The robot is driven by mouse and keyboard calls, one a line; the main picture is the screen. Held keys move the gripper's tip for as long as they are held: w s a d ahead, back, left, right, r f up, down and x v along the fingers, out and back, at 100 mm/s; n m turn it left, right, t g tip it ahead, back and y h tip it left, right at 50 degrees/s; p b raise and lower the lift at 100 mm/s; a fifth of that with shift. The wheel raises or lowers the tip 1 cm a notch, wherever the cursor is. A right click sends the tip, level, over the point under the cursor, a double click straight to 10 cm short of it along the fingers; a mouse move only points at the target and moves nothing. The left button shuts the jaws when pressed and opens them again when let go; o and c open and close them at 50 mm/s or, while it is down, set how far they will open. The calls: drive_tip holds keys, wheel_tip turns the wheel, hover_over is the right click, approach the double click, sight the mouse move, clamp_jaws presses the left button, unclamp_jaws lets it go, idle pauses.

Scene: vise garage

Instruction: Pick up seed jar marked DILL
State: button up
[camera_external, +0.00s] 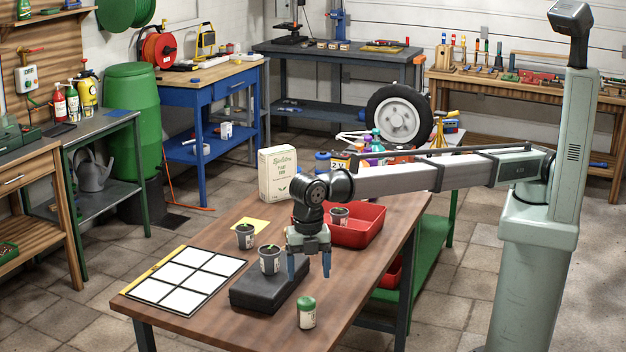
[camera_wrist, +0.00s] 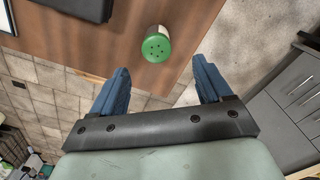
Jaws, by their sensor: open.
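A small seed jar (camera_external: 307,312) with a green lid and a pale label stands upright near the front right edge of the wooden table. Its lettering is too small to read. The wrist view shows the jar's green lid (camera_wrist: 156,46) from above, with small dark holes, ahead of my fingers and between their lines. My gripper (camera_external: 309,272) points down above the table, behind the jar and apart from it. Its blue fingers (camera_wrist: 163,84) are spread, with nothing between them.
A black box (camera_external: 262,292) with a seedling pot (camera_external: 269,260) on it stands left of my gripper. Another pot (camera_external: 245,236), a white-squared board (camera_external: 184,279), a red tray (camera_external: 368,233) and a paper bag (camera_external: 277,173) share the table (camera_external: 215,321). The table edge lies close to the jar.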

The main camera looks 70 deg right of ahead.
sight(306, 300)
wheel_tip(306, 300, down, 6)
drive_tip(key=shift+f, duration=0.15)
drive_tip(key=shift+w+a+f, duration=0.1)
drive_tip(key=shift+a+f, duration=0.05)
drive_tip(key=shift+f, duration=1.25)
drive_tip(key=shift+w+a+f, duration=0.1)
drive_tip(key=shift+a+f, duration=0.05)
drive_tip(key=shift+f, duration=1.2)
drive_tip(key=c, duration=1.1)
drive_tip(key=shift+r, duration=0.15)
